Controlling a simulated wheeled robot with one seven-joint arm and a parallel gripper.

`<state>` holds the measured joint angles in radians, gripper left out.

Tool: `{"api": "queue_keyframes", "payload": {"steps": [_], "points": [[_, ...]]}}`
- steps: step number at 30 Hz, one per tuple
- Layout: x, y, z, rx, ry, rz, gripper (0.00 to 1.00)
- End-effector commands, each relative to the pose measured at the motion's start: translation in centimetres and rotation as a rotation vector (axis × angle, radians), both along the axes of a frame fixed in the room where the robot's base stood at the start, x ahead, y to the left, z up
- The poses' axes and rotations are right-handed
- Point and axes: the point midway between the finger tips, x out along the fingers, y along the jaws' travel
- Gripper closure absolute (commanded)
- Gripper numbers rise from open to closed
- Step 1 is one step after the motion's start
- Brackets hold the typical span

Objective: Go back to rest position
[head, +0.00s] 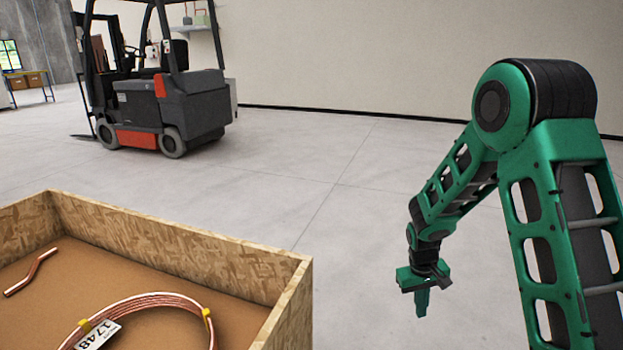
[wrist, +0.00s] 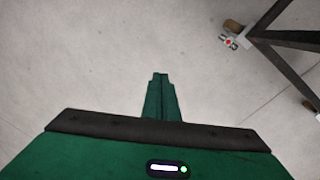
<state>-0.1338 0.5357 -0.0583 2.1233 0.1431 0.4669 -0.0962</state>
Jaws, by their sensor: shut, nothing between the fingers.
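My gripper (head: 422,302) hangs from my green arm on the right of the head view, pointing down over bare floor. It is to the right of the wooden crate and apart from it. In the wrist view my gripper (wrist: 160,76) shows its fingers together, with nothing between them. A coil of copper tube (head: 150,303) with yellow ties and a white label lies in the crate.
The wooden crate (head: 180,242) fills the lower left. A forklift (head: 165,105) stands behind it on the grey floor. Dark metal legs with a caster (wrist: 233,26) show at the wrist view's upper right. The floor (head: 350,210) between the crate and my arm is clear.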

Motion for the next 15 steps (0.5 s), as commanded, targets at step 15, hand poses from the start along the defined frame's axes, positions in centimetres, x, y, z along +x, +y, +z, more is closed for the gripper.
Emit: {"api": "queue_keyframes", "payload": {"steps": [15], "points": [[-12.3,-8.9,15.1,0.025,-0.019,-0.307,1.00]]}}
